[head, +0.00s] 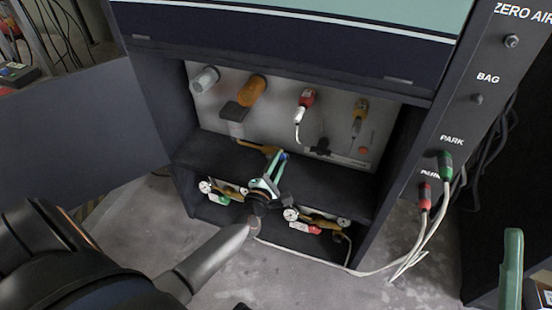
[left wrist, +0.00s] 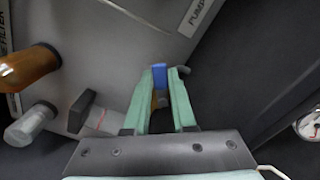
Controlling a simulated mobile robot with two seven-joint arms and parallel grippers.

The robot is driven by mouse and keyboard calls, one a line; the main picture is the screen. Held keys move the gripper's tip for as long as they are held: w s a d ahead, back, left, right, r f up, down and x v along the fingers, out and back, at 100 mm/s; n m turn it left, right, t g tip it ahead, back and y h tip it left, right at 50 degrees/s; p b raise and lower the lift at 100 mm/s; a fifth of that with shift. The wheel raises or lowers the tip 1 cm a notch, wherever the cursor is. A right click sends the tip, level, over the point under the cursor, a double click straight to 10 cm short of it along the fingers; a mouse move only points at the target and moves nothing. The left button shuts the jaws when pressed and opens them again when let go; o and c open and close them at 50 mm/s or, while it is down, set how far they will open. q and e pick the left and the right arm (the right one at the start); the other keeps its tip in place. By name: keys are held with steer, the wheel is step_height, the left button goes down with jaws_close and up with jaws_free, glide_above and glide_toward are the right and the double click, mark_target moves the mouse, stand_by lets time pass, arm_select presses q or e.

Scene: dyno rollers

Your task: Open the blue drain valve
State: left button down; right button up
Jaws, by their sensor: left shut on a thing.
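The blue drain valve's handle (left wrist: 159,76) shows between my fingertips in the left wrist view, small and upright at the far end of the jaws. In the head view a small patch of the blue handle (head: 283,156) shows at the tips of the green fingers. My left gripper (head: 271,172) reaches into the open cabinet, in front of the middle shelf, and is shut on the blue handle; it also shows in the left wrist view (left wrist: 160,92). The valve's body is mostly hidden behind the fingers.
The grey back panel (head: 338,110) carries orange and clear filter bowls (head: 251,90) and a red-and-white connector (head: 305,100). Gauges (head: 290,214) sit in the lower compartment. The open cabinet door (head: 90,125) stands at left. White cables (head: 413,255) hang at right.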

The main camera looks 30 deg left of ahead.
arm_select(q)
steer(key=shift+d+f+m, duration=0.15)
steer(key=shift+f+m, duration=0.15)
steer(key=shift+m, duration=0.45)
steer(key=shift+d+f+m, duration=0.15)
steer(key=shift+f+m, duration=0.1)
steer(key=shift+m, duration=0.5)
steer(key=shift+f, duration=0.1)
steer(key=c, duration=0.7)
jaws_free()
steer(key=shift+c, duration=0.2)
